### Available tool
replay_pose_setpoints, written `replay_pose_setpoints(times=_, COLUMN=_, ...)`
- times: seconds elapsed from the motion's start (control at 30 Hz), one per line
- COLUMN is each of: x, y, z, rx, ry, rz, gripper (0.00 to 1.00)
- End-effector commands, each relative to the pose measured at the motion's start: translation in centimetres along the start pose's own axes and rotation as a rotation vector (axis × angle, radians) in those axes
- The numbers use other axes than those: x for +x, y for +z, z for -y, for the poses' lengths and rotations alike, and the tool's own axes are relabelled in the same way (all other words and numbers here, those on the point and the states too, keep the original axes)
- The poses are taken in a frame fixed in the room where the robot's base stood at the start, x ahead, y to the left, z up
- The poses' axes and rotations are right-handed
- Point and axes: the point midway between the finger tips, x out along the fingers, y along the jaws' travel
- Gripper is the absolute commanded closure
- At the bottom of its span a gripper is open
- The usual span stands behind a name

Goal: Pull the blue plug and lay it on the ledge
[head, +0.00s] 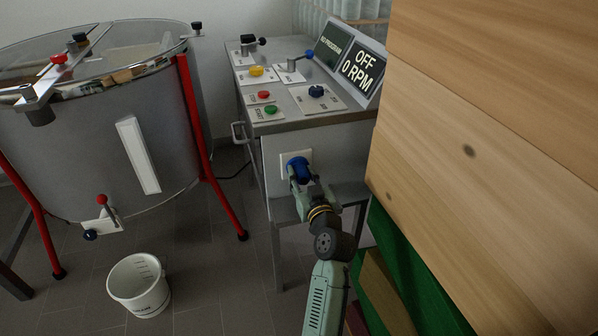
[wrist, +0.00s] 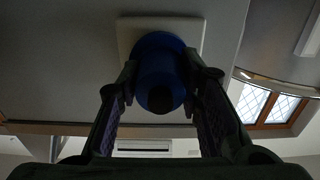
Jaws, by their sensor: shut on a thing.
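The blue plug (head: 299,170) sits at a pale square socket plate (head: 284,158) on the front side of the metal control cabinet. In the wrist view the plug (wrist: 160,72) is against the plate (wrist: 128,36), and I see no gap between them. My gripper (head: 303,178) reaches the plug from the front. In the wrist view its two fingers (wrist: 160,92) are shut on the plug's sides. A metal ledge (head: 340,192) runs on the cabinet's stand just below and right of the socket, partly hidden behind my gripper and arm.
The control panel (head: 290,117) with buttons and a display reading OFF, 0 RPM is above. A large steel tank (head: 90,150) on red legs stands left, with a white bucket (head: 139,285) on the floor. Wooden boxes (head: 480,130) crowd the right side, close to my arm.

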Motion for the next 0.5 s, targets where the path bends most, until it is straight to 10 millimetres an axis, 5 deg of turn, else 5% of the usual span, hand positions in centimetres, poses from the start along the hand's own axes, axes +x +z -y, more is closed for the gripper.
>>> replay_pose_setpoints(times=0.5, x=-1.4, y=0.1, z=0.0, rx=0.001, ry=0.000, rz=0.000, gripper=1.00)
